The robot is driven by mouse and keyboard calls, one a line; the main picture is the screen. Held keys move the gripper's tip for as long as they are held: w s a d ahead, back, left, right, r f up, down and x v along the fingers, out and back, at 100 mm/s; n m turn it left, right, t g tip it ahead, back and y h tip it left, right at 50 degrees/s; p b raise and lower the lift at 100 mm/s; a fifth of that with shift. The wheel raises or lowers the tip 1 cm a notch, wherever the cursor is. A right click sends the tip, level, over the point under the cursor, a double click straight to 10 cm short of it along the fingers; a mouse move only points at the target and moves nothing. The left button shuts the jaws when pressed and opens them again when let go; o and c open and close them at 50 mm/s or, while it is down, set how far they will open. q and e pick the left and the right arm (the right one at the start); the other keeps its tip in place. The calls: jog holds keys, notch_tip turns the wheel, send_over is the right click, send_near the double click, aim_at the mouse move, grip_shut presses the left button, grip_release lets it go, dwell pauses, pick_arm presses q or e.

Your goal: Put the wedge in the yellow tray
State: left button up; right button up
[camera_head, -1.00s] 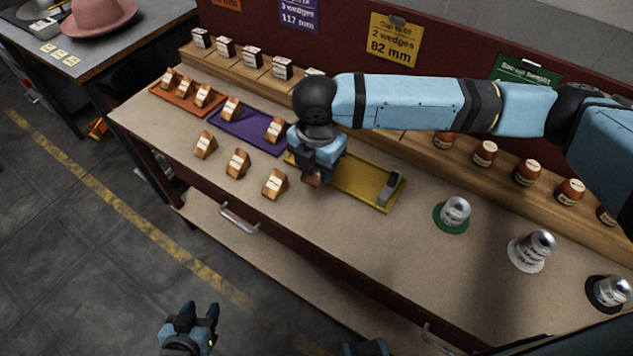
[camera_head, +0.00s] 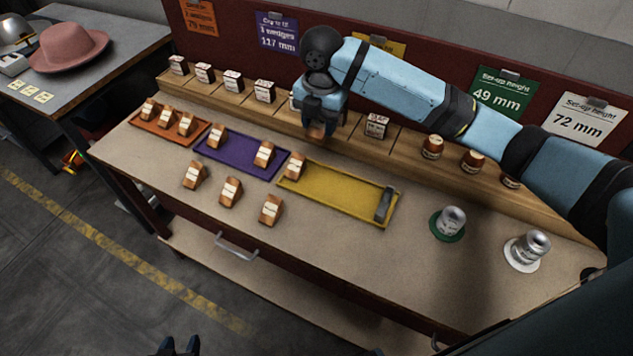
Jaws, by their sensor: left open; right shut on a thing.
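The yellow tray (camera_head: 335,198) lies on the bench's middle. One tan wedge (camera_head: 295,166) with a pale label sits at its left end, and a dark grey block (camera_head: 384,204) stands at its right end. My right gripper (camera_head: 318,128) is above the back of the bench, behind the tray in the picture. It is shut on a small brown piece (camera_head: 317,132), probably a wedge; the fingers hide most of it. My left gripper (camera_head: 180,346) is open and empty at the bottom edge, away from the bench, partly cut off.
Three loose wedges (camera_head: 231,192) stand in front of the trays. A purple tray (camera_head: 232,159) and an orange tray (camera_head: 155,131) hold more wedges. A raised wooden shelf (camera_head: 225,90) with labelled blocks runs along the back. Metal weights (camera_head: 451,220) stand at right.

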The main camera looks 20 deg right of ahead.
aim_at(324, 184)
jog(key=shift+w+d+f, duration=0.15)
jog(key=shift+w+d, duration=0.25)
jog(key=shift+d, duration=0.25)
jog(key=shift+w+d+f, duration=0.15)
jog(key=shift+d+f, duration=0.05)
notch_tip(324, 184, down, 20)
jog(key=shift+d+r, duration=0.15)
jog(key=shift+r, duration=0.05)
jog(key=shift+f, duration=0.15)
jog(key=o, duration=0.9)
notch_tip(324, 184, up, 12)
jog(key=shift+r, duration=0.15)
